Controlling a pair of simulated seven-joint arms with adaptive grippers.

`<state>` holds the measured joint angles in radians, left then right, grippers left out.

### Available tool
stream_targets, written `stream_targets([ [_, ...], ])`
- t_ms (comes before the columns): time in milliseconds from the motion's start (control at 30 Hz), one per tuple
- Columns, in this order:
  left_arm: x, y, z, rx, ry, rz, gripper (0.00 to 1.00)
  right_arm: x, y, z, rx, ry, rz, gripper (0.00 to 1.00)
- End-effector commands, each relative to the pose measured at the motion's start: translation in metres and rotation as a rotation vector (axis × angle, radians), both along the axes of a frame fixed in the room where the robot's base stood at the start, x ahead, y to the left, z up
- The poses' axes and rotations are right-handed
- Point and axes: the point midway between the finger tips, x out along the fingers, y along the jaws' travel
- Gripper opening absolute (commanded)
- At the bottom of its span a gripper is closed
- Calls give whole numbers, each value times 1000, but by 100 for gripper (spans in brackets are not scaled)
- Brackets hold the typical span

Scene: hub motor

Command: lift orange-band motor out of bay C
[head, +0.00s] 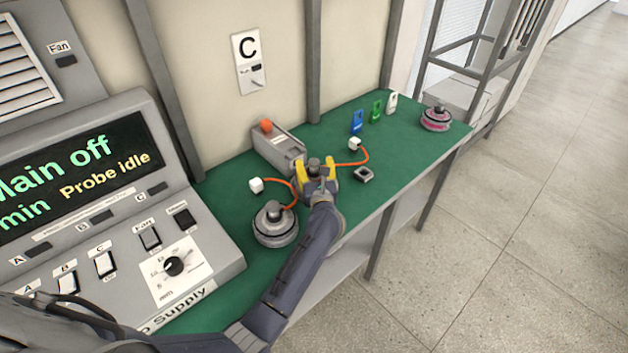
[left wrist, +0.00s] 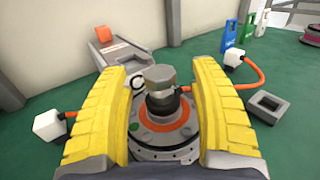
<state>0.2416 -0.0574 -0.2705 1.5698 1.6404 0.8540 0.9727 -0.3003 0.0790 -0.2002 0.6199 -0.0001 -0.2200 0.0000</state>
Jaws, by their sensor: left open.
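The orange-band motor (left wrist: 160,138) stands upright on the green bench between my left gripper's yellow fingers. It is a grey disc with an orange ring around a dark hub and a grey shaft on top. In the head view only its shaft top (head: 314,164) clearly shows; my fingers and wrist hide the rest. My left gripper (head: 318,170) is open, with one finger on each side of the motor; it also fills the lower left wrist view (left wrist: 163,90). I cannot tell whether the fingers touch it. A panel marked C (head: 248,62) is on the wall behind. My right gripper is not in view.
Another grey motor (head: 276,228) sits close to my left forearm, cabled to a white connector (head: 256,185). A grey box with an orange knob (head: 281,147) stands behind. A pink-banded motor (head: 436,119) stands at the far end.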

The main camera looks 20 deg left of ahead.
Motion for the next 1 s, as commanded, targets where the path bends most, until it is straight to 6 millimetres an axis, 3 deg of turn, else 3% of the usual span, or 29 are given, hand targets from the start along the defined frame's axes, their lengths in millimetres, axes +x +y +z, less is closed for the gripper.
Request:
stream_targets([
  [400,6,3,0,-1,1,0,62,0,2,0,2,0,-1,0],
  [933,6,3,-1,-2,2,0,1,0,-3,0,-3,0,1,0],
  [1000,6,3,-2,-3,3,0,0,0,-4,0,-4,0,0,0],
])
